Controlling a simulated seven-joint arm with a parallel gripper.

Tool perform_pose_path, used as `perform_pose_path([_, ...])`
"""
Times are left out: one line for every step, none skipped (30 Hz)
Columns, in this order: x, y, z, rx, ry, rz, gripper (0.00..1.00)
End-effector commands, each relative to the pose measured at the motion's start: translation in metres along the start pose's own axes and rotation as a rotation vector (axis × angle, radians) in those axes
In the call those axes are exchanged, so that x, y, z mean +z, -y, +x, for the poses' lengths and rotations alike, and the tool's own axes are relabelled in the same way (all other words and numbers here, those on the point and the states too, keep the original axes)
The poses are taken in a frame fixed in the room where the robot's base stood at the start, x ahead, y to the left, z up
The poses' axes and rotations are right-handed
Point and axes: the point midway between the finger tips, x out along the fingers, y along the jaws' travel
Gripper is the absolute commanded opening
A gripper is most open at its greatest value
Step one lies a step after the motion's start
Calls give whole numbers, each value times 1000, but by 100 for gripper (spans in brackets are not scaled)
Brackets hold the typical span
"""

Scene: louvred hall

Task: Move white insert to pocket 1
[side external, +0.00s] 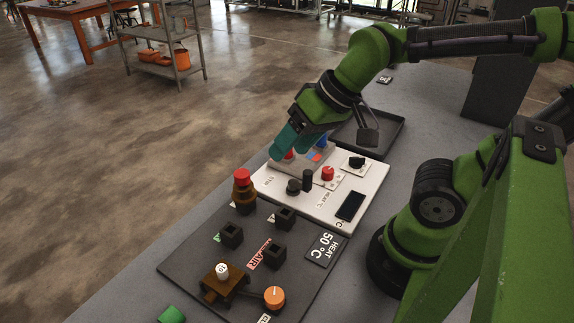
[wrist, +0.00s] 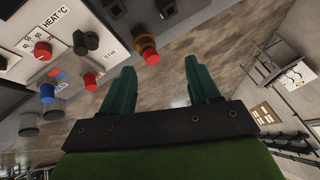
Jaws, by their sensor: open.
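My gripper (side external: 286,146) has teal fingers and hangs over the far left edge of the white panel, near red and blue buttons. In the wrist view my gripper (wrist: 159,75) is open, with only floor visible between its fingers. A small white cylindrical piece (side external: 222,270) stands on a brown block on the dark front board; I cannot tell whether it is the white insert. Several black square sockets stand on that board, one at the left (side external: 231,236), one at the back (side external: 285,218) and one at the right (side external: 274,256). I cannot read which is pocket 1.
The white panel (side external: 358,187) carries a red knob (side external: 327,173) and black knobs. A red-topped brown button (side external: 243,182) rises at the boards' left edge. An orange knob (side external: 274,297) is in front. A dark tray (side external: 386,147) lies behind my gripper.

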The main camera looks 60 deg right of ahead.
Motion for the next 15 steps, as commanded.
perform_pose_path([3, 14, 13, 1, 68, -50, 52])
perform_pose_path([4, 22, 19, 4, 106, -77, 48])
perform_pose_path([7, 33, 29, 11, 158, -112, 48])
perform_pose_path([9, 42, 37, 19, 195, -136, 48])
perform_pose_path([12, 51, 44, 29, 231, -159, 48])
perform_pose_path([16, 63, 54, 44, 276, -189, 48])
perform_pose_path([20, 72, 61, 57, 309, -209, 48])
perform_pose_path([23, 80, 69, 72, 340, -230, 48])
perform_pose_path([29, 91, 79, 93, 377, -253, 48])
perform_pose_path([33, 99, 86, 110, 401, -270, 48])
perform_pose_path([38, 106, 94, 128, 425, -284, 48])
perform_pose_path([43, 116, 102, 152, 449, -300, 48])
perform_pose_path([47, 122, 108, 171, 465, -309, 48])
perform_pose_path([51, 127, 114, 188, 478, -316, 48])
perform_pose_path([54, 133, 120, 210, 490, -321, 48])
